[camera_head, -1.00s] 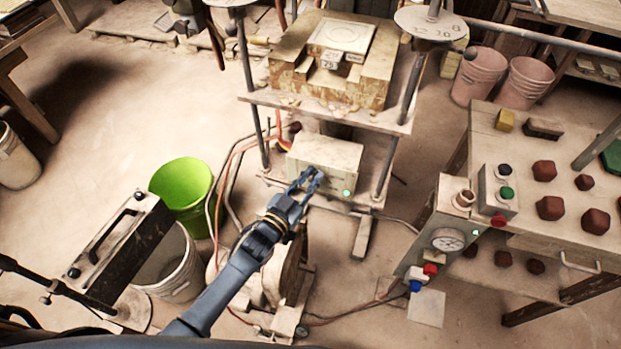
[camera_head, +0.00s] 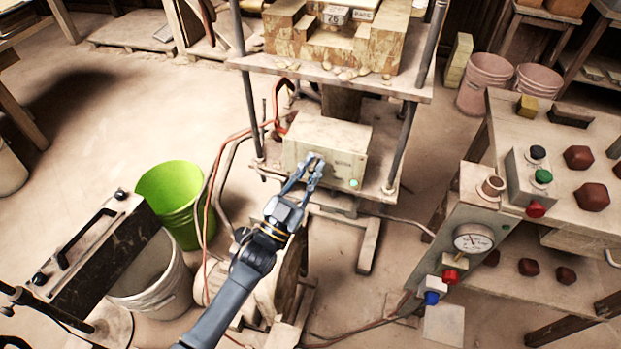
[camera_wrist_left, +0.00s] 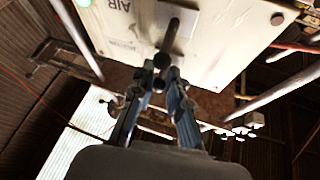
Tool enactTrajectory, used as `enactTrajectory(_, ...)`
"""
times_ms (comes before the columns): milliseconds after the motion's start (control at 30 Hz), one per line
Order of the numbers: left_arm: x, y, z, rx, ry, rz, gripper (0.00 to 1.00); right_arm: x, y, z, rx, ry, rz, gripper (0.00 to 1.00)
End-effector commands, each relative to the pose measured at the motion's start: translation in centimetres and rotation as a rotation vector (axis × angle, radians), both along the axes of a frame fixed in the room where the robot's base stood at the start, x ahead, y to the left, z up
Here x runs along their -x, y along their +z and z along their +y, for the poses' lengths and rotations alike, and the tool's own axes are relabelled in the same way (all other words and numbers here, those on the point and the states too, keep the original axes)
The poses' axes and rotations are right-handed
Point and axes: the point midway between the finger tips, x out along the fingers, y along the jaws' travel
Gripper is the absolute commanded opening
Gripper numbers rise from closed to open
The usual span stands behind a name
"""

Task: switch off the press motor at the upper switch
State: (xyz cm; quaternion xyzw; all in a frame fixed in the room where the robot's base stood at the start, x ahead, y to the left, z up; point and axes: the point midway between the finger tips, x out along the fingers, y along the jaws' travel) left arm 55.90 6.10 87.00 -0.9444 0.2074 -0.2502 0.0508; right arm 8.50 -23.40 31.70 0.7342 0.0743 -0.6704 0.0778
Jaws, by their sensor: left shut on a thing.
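A pale box (camera_head: 338,134) sits on the lower level of the press, with a round green lamp (camera_head: 354,183) on its front face. My left gripper (camera_head: 314,166) reaches this face from below. In the left wrist view, the box's pale plate (camera_wrist_left: 215,35) has lettering including "AIR" and a dark switch lever (camera_wrist_left: 167,42) standing out from it. My left gripper (camera_wrist_left: 161,75) is shut on the lever's end between its fingertips. The fingers partly hide the lever in the head view. My right gripper is not in view.
Press posts (camera_head: 404,135) stand beside the box. Orange and grey hoses (camera_head: 215,195) hang at its left. A control panel with a gauge (camera_head: 473,238) stands at right, near a table with red lumps. A green bucket (camera_head: 172,190) and a white bucket (camera_head: 155,285) are at left.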

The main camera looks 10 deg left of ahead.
Motion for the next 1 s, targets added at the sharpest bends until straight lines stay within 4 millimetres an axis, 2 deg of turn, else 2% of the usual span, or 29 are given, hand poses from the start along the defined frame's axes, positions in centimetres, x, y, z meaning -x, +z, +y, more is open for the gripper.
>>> enactTrajectory(33,0.1,-0.4,-0.1,0.001,-0.002,-0.004,0.00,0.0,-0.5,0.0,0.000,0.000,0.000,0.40)
enactTrajectory(367,0.1,-0.2,-0.1,0.001,-0.002,-0.008,0.00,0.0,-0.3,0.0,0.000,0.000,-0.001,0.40)
enactTrajectory(400,0.1,-0.2,-0.1,0.001,-0.002,-0.008,0.20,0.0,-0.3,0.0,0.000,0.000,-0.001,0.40)
enactTrajectory(500,0.1,-0.2,-0.1,0.001,-0.002,-0.008,0.38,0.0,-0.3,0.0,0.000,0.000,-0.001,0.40)
enactTrajectory(833,0.2,-0.2,0.1,0.001,0.000,-0.009,0.38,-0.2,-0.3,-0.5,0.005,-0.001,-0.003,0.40)
enactTrajectory(1000,1.9,-1.3,1.0,-0.001,0.001,-0.006,0.38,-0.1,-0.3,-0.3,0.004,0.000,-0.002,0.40)
